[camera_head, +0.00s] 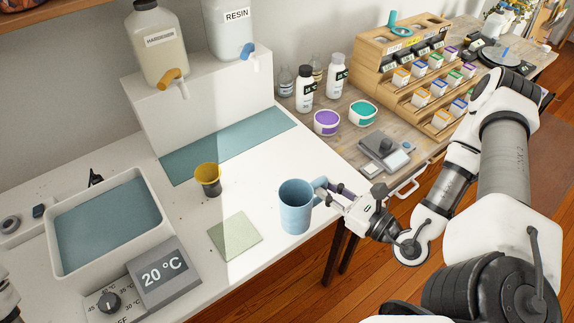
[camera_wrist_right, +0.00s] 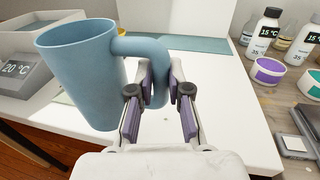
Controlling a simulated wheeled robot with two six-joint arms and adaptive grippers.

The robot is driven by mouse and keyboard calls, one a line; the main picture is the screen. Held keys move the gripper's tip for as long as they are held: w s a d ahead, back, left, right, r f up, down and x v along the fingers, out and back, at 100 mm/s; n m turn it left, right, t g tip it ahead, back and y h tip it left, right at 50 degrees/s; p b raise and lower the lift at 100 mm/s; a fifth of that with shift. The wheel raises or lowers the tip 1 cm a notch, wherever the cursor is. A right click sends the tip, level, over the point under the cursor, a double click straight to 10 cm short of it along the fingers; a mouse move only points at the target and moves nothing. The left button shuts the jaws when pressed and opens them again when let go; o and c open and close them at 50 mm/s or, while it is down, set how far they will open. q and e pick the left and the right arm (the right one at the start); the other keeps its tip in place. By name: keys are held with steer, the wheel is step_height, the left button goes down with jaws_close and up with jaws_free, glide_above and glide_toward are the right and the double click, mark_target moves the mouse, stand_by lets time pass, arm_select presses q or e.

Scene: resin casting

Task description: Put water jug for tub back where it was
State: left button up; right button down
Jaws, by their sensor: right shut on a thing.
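The light blue water jug (camera_head: 295,207) is at the front right part of the white table, upright or nearly so in the head view. My right gripper (camera_head: 328,192) is shut on the jug's handle. In the right wrist view the jug (camera_wrist_right: 82,75) is at the left, and the gripper's purple-padded fingers (camera_wrist_right: 158,95) are on both sides of its handle. I cannot tell whether the jug's base touches the table. The water tub (camera_head: 108,225) stands at the left of the table.
A yellow-rimmed dark cup (camera_head: 207,178) and a pale green square mat (camera_head: 234,236) are left of the jug. A 20 °C display (camera_head: 163,277) stands by the tub. Resin (camera_head: 230,29) and hardener (camera_head: 157,43) containers are on a white stand behind. A scale (camera_head: 384,154) is at the right.

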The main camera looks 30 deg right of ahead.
steer(key=w+d+f+b, duration=0.1)
steer(key=w+d+b, duration=0.1)
steer(key=w, duration=0.2)
steer(key=w+d+f+b, duration=0.2)
steer(key=w, duration=0.3)
steer(key=w+d+f+b, duration=0.1)
steer(key=w+d+b, duration=0.1)
steer(key=w, duration=0.3)
steer(key=shift+d+f+b, duration=0.15)
steer(key=shift+f+b, duration=0.1)
steer(key=shift+b, duration=0.1)
steer(key=shift+w+f, duration=0.1)
steer(key=shift+f, duration=0.15)
steer(key=c, duration=1.1)
jaws_free()
